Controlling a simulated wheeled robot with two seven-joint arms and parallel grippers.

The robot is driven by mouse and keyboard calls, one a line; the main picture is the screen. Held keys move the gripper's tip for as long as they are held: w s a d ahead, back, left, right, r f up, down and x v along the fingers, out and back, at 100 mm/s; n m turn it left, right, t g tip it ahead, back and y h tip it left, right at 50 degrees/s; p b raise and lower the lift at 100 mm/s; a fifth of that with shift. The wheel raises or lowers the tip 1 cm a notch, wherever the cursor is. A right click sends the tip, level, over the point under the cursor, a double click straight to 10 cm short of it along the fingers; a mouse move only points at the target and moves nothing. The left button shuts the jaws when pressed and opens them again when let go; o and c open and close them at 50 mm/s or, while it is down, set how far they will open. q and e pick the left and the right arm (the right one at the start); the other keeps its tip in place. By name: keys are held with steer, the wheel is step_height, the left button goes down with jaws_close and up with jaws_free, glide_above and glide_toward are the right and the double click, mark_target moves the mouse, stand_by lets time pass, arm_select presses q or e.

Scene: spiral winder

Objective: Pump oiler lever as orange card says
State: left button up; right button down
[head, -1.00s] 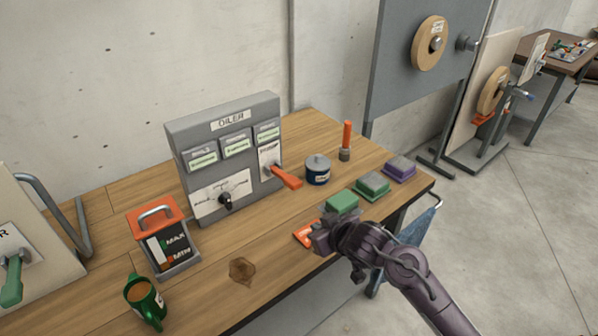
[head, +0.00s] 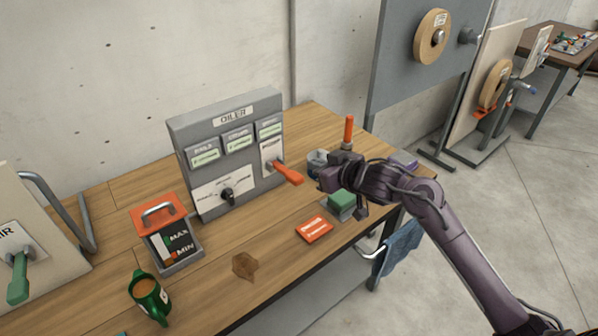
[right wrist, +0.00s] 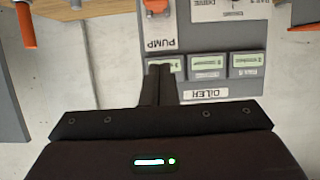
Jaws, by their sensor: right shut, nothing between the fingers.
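The grey oiler box (head: 225,150) stands on the wooden bench. Its orange pump lever (head: 288,173) sticks out from the right of its front, tilted down toward the bench edge. The lever's top end also shows at the upper edge of the right wrist view (right wrist: 156,6), next to the upside-down PUMP label. The orange card (head: 314,229) lies flat near the bench's front edge; its writing is too small to read. My right gripper (head: 323,181) is shut and empty, just right of the lever's end and apart from it. It also shows in the right wrist view (right wrist: 160,68). My left gripper is out of view.
A green block (head: 341,202) sits under my right arm, which partly hides a dark tin (head: 317,160) and a purple block. An orange-handled tool (head: 348,130) stands behind.

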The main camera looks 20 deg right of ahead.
steer(key=p, duration=0.2)
glide_above(299, 178)
steer(key=f, duration=0.3)
steer(key=shift+w+a, duration=0.2)
steer(key=shift+w, duration=0.05)
steer(key=f, duration=0.2)
steer(key=shift+s+f+p, duration=0.2)
steer(key=shift+f+p, duration=0.1)
steer(key=shift+f, duration=0.05)
steer(key=shift+s+d+f, duration=0.15)
steer(key=shift+s+f, duration=0.05)
steer(key=shift+f, duration=0.45)
steer(key=shift+f, duration=0.1)
